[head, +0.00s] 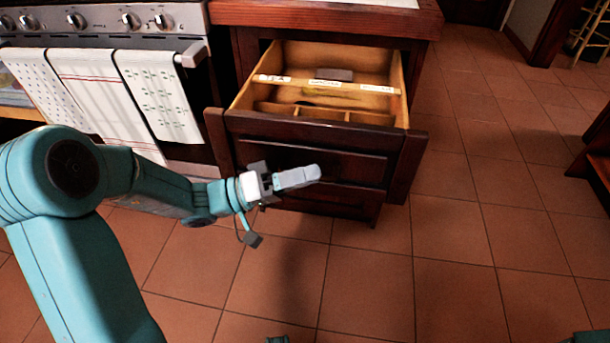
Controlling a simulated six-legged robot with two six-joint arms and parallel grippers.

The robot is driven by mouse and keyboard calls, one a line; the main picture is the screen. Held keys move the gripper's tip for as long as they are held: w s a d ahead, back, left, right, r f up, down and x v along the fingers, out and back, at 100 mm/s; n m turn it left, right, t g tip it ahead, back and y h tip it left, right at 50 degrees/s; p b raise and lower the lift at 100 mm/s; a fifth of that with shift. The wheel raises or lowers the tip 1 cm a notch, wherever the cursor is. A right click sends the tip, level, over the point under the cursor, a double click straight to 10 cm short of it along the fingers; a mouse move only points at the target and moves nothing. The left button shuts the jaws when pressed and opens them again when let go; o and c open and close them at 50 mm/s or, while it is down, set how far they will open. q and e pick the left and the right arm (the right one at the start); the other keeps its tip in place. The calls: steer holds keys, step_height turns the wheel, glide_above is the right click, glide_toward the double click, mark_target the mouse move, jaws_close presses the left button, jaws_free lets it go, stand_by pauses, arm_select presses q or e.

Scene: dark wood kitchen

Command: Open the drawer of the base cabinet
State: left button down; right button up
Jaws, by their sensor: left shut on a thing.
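The dark wood base cabinet (244,50) stands at the top centre beside the stove. Its top drawer (340,133) is pulled out well forward, and its light wood inside with dividers shows. My left gripper (297,178) is in front of the drawer's front panel, with its fingers shut on the drawer handle. The handle itself is hidden behind the fingers. My right gripper is not in view.
A stove (110,18) with several knobs and towels (158,95) on its rail stands left of the cabinet. Tiled floor (470,240) is clear in front and to the right. Dark wood furniture (597,150) stands at the right edge.

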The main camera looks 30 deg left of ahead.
arm_select(q)
steer(key=shift+w, duration=0.1)
steer(key=c, duration=1.5)
jaws_free()
steer(key=shift+o, duration=0.2)
steer(key=shift+a, duration=0.1)
steer(key=p+v, duration=0.2)
steer(key=v, duration=1.4)
